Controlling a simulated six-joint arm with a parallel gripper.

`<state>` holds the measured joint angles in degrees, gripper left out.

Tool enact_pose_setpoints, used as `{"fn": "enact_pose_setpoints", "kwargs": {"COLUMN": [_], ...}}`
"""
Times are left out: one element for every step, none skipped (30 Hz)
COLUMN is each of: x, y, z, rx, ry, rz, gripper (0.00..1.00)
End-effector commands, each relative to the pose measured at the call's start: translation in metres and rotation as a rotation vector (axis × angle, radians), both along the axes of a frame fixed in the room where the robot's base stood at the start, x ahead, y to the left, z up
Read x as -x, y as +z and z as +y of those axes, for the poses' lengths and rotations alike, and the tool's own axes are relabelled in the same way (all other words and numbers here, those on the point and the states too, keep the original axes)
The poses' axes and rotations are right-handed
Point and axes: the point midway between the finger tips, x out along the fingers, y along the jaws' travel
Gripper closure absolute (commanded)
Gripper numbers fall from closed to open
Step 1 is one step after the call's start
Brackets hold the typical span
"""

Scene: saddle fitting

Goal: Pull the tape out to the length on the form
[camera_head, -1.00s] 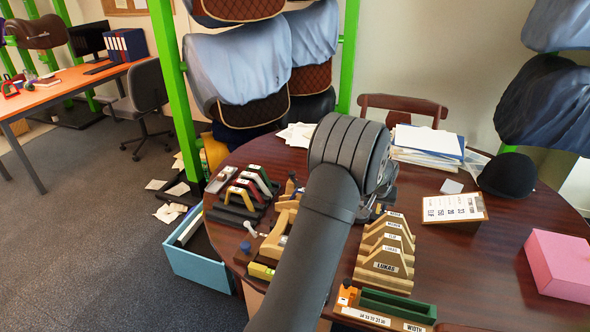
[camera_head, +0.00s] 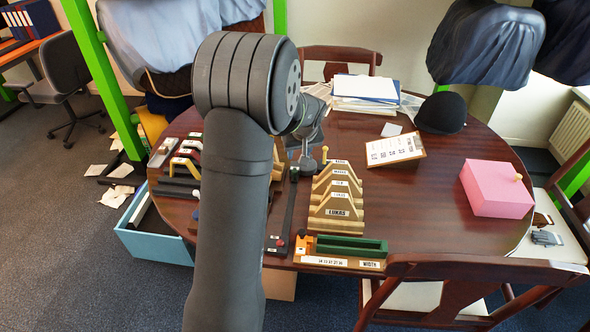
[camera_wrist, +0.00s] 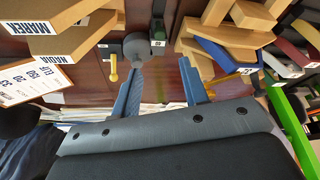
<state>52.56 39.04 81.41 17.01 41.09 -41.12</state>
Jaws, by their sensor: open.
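The form appears to be the clipboard sheet (camera_head: 395,148) with printed figures, at the table's back right; it also shows at the left of the wrist view (camera_wrist: 32,82). What looks like the tape is a long dark strip (camera_head: 289,208) lying front to back on the table, with a red piece at its near end. In the wrist view a dark grey rounded piece (camera_wrist: 137,46) stands at the strip's end, beside a yellow knob (camera_wrist: 113,66). My gripper (camera_wrist: 160,66) is open and empty, its blue fingers apart near that rounded piece. My arm hides the fingers in the head view.
Wooden name-labelled arches (camera_head: 337,205) stand right of the strip. A green and wooden width gauge (camera_head: 345,250) lies at the front edge. A pink box (camera_head: 496,188) and black helmet (camera_head: 442,112) stand at right. Coloured arches stand left. The table's right middle is clear.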

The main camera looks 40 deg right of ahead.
Motion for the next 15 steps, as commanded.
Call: {"fn": "enact_pose_setpoints", "kwargs": {"x": [-0.004,-0.006,-0.009,-0.011,-0.013,-0.016,-0.019,-0.021,-0.023,-0.025,-0.027,-0.030,-0.032,-0.033,-0.035], "y": [-0.012,-0.018,-0.025,-0.031,-0.037,-0.044,-0.049,-0.055,-0.062,-0.068,-0.073,-0.080,-0.084,-0.089,-0.094], "z": [-0.001,-0.002,-0.003,-0.004,-0.005,-0.006,-0.007,-0.008,-0.009,-0.010,-0.011,-0.012,-0.013,-0.014,-0.014], "rx": [-0.003,-0.003,-0.003,-0.003,-0.003,-0.002,-0.001,-0.002,-0.002,-0.002,-0.002,-0.002,-0.002,-0.002,-0.001], "ry": [0.001,0.001,0.001,0.002,0.002,0.001,0.002,0.001,0.001,0.001,0.001,0.000,0.000,0.000,0.000], "rz": [0.003,0.002,0.002,0.002,0.003,0.003,0.003,0.003,0.003,0.003,0.003,0.002,0.002,0.001,0.002], "gripper": [0.59,0.59,0.59,0.59,0.59,0.59,0.59,0.59,0.59,0.59,0.59,0.59,0.59,0.59,0.59]}}
